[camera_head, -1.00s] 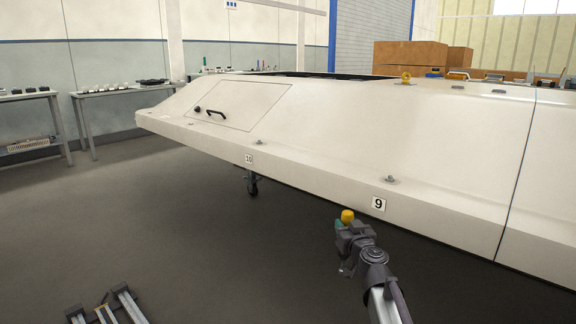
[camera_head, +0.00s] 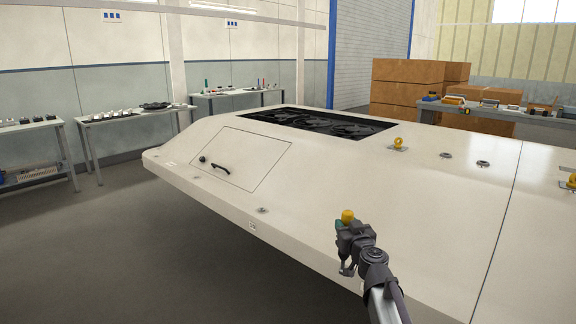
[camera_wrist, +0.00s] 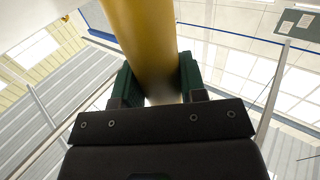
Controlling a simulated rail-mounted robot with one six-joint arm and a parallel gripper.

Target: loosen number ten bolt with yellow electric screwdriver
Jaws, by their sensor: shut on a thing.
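My gripper (camera_head: 346,228) is in the lower right middle of the head view, in front of the cream housing. It is shut on the yellow electric screwdriver, whose yellow end (camera_head: 348,215) shows above the fingers. In the wrist view the yellow body (camera_wrist: 143,40) runs between the two green finger pads (camera_wrist: 155,85); its tip is not in view. The number ten bolt (camera_head: 262,210) sits on the housing's lower ledge, just above a small label (camera_head: 253,225) too blurred to read now. The gripper appears right of this bolt, apart from it.
The large cream housing (camera_head: 420,190) fills the middle and right. It has a panel with a black handle (camera_head: 221,167), a dark opening (camera_head: 320,124) and a yellow lamp-like knob (camera_head: 398,143). Side tables (camera_head: 130,115) stand at the left. The floor at lower left is clear.

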